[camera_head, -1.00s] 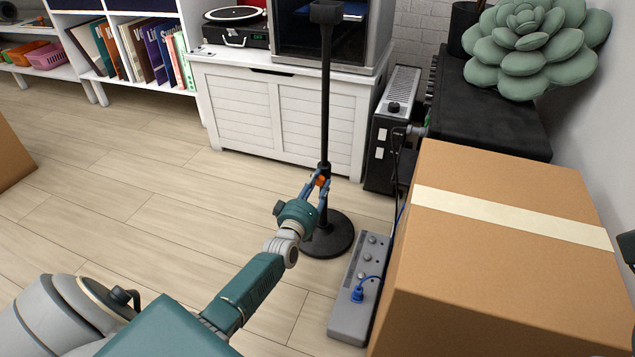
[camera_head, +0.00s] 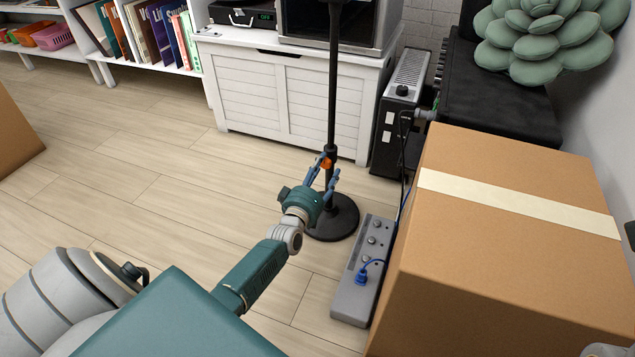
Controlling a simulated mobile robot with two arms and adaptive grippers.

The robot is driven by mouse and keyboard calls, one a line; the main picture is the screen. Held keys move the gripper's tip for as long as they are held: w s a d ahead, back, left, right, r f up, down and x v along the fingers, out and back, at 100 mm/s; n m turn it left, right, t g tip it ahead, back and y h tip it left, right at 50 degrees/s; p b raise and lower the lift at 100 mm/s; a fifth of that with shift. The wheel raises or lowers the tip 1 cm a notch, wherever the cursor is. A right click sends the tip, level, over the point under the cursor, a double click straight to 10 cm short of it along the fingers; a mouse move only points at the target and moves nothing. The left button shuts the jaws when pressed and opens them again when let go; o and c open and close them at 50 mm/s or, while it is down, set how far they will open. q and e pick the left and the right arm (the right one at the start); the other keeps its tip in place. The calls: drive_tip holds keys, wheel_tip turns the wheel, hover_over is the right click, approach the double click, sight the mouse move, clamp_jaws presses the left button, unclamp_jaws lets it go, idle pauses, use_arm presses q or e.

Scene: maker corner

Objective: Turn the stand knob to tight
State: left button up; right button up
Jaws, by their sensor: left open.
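The stand is a black upright pole (camera_head: 333,100) on a round black base (camera_head: 334,222), standing on the wood floor in front of the white cabinet. Its knob (camera_head: 326,163) is small and orange, on the lower part of the pole. My left gripper (camera_head: 327,176) reaches in from the left, with blue fingers open just below and around the area of the knob. The fingers show apart, and I cannot tell whether either touches the knob or the pole. The knob's marking cannot be read. My right gripper is not clearly in view; only bits of grey and dark parts show at the right edge.
A large taped cardboard box (camera_head: 500,260) stands at the right. A grey power strip (camera_head: 360,285) with a blue plug lies between it and the stand. A black heater-like unit (camera_head: 397,125) and the white cabinet (camera_head: 280,100) are behind.

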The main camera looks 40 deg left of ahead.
use_arm(q)
drive_tip(key=v, duration=1)
drive_tip(key=shift+s+d, duration=0.2)
